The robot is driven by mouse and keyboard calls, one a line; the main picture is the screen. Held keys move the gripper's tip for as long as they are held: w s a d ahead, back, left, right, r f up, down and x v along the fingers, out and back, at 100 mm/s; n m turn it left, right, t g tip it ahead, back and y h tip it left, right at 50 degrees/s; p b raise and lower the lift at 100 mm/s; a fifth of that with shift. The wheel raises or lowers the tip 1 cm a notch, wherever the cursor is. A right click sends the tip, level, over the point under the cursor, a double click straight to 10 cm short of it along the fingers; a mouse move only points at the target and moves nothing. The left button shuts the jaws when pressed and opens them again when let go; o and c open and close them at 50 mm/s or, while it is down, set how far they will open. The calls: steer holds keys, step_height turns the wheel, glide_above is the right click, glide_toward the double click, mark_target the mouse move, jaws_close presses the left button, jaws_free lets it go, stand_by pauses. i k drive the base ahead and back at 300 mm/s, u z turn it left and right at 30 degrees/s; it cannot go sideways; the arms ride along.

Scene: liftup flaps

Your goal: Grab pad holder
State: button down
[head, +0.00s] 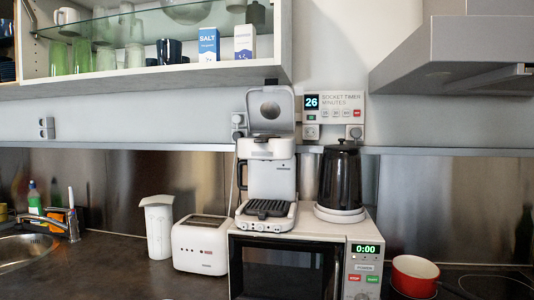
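A white coffee machine (268,180) stands on top of the microwave, with its lid (270,108) raised. A small dark piece (261,140) shows at the top front of the machine's body, below the raised lid. I cannot tell whether it is part of the pad holder. No pad holder can be clearly made out, and the inside of the machine's top is hidden from this angle. My gripper is not in view.
A black kettle (340,182) stands close to the machine's right, on the microwave (361,263). A toaster (201,245) and white jug (159,226) are at left. A shelf cabinet (150,76) and range hood (465,55) hang above. A red pot (414,274) is at right.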

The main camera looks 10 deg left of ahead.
mark_target(265, 140)
steer(key=u, duration=0.55)
steer(key=k, duration=1.3)
steer(key=u, duration=0.5)
steer(key=i, duration=1.55)
steer(key=u, duration=0.55)
